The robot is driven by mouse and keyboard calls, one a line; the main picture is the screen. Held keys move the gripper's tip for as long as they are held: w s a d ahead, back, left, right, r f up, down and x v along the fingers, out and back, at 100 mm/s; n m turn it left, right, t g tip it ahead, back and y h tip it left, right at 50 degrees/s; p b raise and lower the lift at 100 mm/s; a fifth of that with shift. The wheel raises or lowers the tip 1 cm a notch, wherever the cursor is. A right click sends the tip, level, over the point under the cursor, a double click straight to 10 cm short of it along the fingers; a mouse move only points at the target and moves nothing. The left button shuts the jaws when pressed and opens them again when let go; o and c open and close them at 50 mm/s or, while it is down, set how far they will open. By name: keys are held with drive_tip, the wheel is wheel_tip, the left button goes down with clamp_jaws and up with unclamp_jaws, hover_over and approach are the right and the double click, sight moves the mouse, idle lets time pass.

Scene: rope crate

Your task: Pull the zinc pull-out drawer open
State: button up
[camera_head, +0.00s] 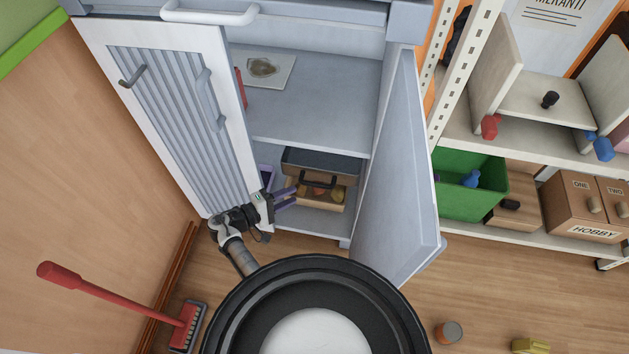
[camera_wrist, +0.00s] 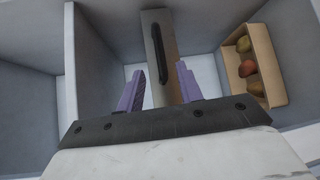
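The zinc pull-out drawer (camera_head: 337,166) is a grey unit low inside the open cabinet, with a dark bar handle (camera_head: 318,183) on its front. In the wrist view its narrow front panel (camera_wrist: 172,38) and black handle (camera_wrist: 157,52) lie ahead of my fingertips. My gripper (camera_head: 292,197) has purple fingers and reaches in from the left, close to the handle. In the wrist view my gripper (camera_wrist: 160,74) is open, its fingers apart with the panel showing between them. No contact with the handle is visible. I cannot tell how far out the drawer stands.
A wooden box of fruit (camera_head: 320,205) sits just below the drawer. The cabinet's left door (camera_head: 170,90) and right door (camera_head: 405,170) stand open around my arm. A shelf with a green bin (camera_head: 465,205) is at right. A red-handled broom (camera_head: 110,291) is at lower left.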

drive_tip(key=p+x, duration=0.1)
drive_tip(key=x, duration=0.8)
drive_tip(key=shift+w+d, duration=0.2)
drive_tip(key=shift+d, duration=0.05)
drive_tip(key=shift+c, duration=0.4)
clamp_jaws()
